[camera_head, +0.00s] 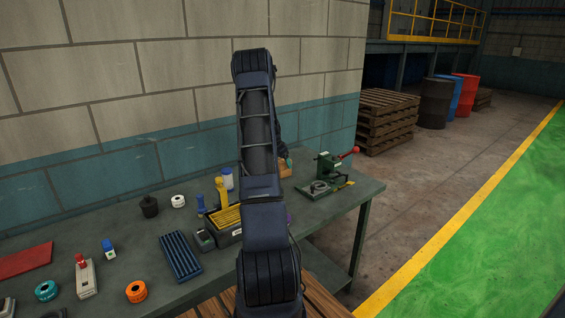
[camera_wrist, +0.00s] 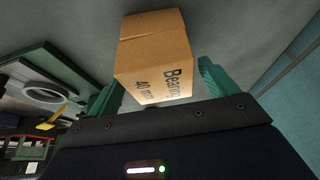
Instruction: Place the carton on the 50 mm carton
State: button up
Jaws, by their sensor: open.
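A cardboard carton (camera_wrist: 152,50) printed "Bearing 40 mm" fills the upper middle of the wrist view. My gripper (camera_wrist: 162,76) is open, with one green finger on each side of this carton; I cannot tell whether either finger touches it. In the head view, part of a brown carton (camera_head: 285,171) shows at the back of the bench, just right of my arm. A green fingertip of my gripper (camera_head: 289,161) shows above it. My arm hides most of this spot. I cannot make out a carton marked 50 mm in either view.
A green vise-like fixture (camera_head: 327,167) with a red handle stands right of the carton, near the bench's right end. A grey bin (camera_head: 229,236) with yellow items and a dark blue ribbed tray (camera_head: 180,257) lie left of my arm. The wall runs close behind the bench.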

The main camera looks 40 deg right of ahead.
jog(key=v, duration=1.2)
jog(key=s+a+r+n+t+y, duration=0.1)
jog(key=s+a+r+n, duration=0.25)
jog(key=a+r, duration=0.4)
jog(key=s+a+r+n+t, duration=0.15)
jog(key=s+a+r, duration=0.3)
jog(key=a, duration=0.55)
jog(key=s+a+r+n+y, duration=0.1)
jog(key=s+a+r+n, duration=0.3)
jog(key=a, duration=0.5)
jog(key=s+a+n+t+y, duration=0.1)
jog(key=s+a+n, duration=0.3)
jog(key=s+a, duration=0.6)
jog(key=s+a+n+t+y, duration=0.1)
jog(key=s+a+n, duration=0.4)
jog(key=s+a, duration=0.5)
jog(key=s, duration=0.5)
jog(key=shift+s+r, duration=0.3)
jog(key=shift+r, duration=0.1)
